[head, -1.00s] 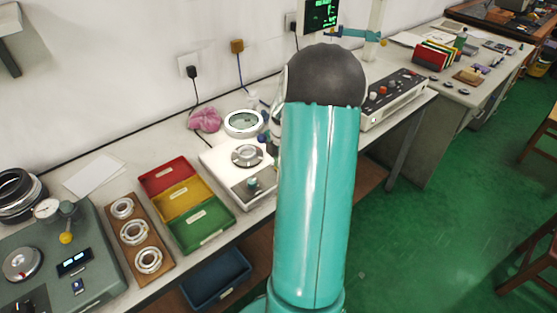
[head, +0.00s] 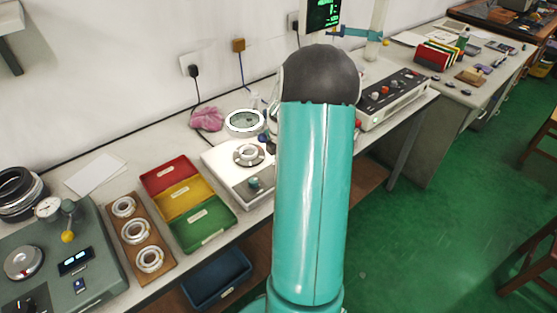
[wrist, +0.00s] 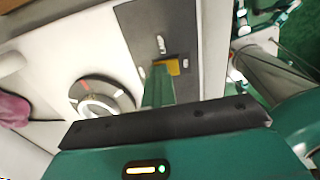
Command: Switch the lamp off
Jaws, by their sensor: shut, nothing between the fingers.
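A round lamp with a bright ring around a dark lens (head: 245,122) stands at the back of the bench in the head view. The wrist view shows the round plate (wrist: 101,98) and a dark grey panel (wrist: 143,22) with small white marks.
A pink cloth (head: 207,118) lies left of the lamp. Red, yellow and green trays (head: 208,229) and a wooden board with bearing rings (head: 131,238) are to the left. A control box with knobs (head: 394,98) stands right of my arm.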

